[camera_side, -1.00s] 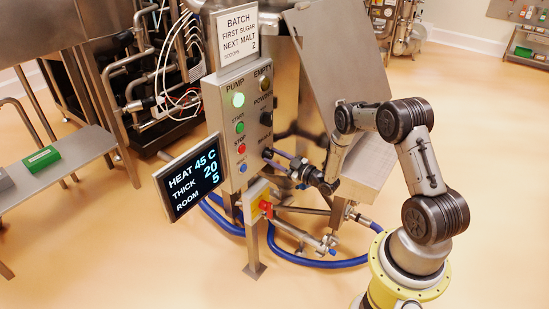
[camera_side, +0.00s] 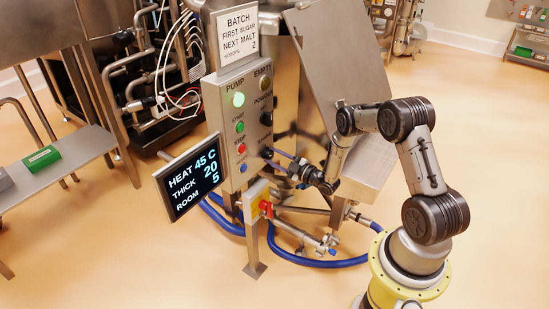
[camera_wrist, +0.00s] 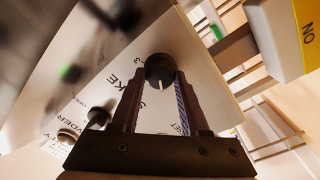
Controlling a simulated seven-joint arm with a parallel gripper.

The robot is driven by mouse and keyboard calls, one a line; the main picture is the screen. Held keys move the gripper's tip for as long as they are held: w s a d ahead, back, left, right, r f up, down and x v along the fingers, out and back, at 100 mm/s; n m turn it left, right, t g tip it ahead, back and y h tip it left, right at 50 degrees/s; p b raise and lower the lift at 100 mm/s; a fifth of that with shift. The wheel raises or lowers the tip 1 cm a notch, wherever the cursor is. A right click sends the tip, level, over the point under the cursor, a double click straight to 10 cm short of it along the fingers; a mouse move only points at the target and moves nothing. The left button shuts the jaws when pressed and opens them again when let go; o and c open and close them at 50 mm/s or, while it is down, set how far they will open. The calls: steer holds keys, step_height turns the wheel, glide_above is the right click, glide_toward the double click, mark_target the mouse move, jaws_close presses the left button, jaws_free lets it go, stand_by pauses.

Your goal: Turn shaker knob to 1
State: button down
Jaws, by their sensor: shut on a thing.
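The shaker knob (camera_wrist: 160,70) is a round black knob with a white pointer line, on the grey control panel (camera_wrist: 140,95). In the wrist view the two fingers of my gripper (camera_wrist: 158,78) are closed on either side of it. The pointer line points toward the palm. Part of the label "SHAKE" and a "3" show beside the knob; the other scale numbers are hidden or unreadable. In the side view my gripper (camera_side: 280,162) reaches the lower right of the panel, where the shaker knob (camera_side: 267,153) is partly visible.
The powder knob (camera_side: 266,118) sits above on the same panel. Pump buttons, with a lit green light (camera_side: 239,100), line its left side. A display (camera_side: 190,178) hangs at lower left. A yellow box with a red switch (camera_side: 265,207) is below. A sloped steel plate (camera_side: 340,60) rises behind.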

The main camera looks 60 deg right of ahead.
steer(key=shift+c, duration=2)
jaws_free()
steer(key=shift+s, duration=0.1)
steer(key=s, duration=1.3)
steer(key=shift+s+a+f, duration=0.15)
steer(key=shift+s+f, duration=0.1)
steer(key=shift+s, duration=0.1)
